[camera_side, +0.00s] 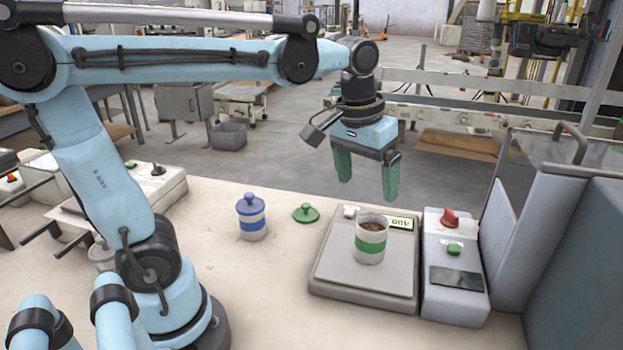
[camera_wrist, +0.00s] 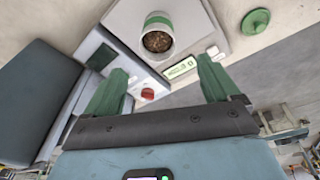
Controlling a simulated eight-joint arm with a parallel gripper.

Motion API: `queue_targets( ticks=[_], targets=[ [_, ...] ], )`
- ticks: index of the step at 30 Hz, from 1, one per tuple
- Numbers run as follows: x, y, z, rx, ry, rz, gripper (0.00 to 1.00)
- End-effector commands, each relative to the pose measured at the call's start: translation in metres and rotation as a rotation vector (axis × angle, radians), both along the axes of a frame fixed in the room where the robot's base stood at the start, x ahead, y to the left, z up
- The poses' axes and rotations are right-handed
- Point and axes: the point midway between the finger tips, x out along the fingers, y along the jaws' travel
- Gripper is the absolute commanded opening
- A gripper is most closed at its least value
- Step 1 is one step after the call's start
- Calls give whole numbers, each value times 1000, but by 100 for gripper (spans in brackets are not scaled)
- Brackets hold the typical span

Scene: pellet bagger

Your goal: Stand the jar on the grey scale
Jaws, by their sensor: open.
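An open white jar with a green band (camera_side: 370,241) stands upright on the grey scale (camera_side: 335,264), with brown pellets inside. In the wrist view the jar (camera_wrist: 158,36) shows from above on the scale (camera_wrist: 198,14). A green lid (camera_side: 306,213) lies on the table left of the scale; it also shows in the wrist view (camera_wrist: 256,22). My gripper (camera_side: 367,182) has green fingers and is open and empty. It hangs above the back of the scale, higher than the jar and apart from it.
A second jar with a blue band and blue lid (camera_side: 251,216) stands left of the green lid. A control box (camera_side: 454,266) with a red knob and green button sits right of the scale, beside a tall blue-grey machine (camera_side: 575,235). The table front is clear.

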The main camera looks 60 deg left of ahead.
Motion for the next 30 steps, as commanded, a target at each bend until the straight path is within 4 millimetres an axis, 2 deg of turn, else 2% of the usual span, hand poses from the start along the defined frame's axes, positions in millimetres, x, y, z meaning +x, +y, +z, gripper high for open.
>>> queue_targets(
  ticks=[1,6,13,30],
  targets=[
    [-10,2,-8,6,-55,-32,89],
    [-32,5,-34,45,-238,-143,89],
    [-48,8,-59,99,-399,-236,89],
    [-50,8,-64,114,-433,-256,89]
  ],
)
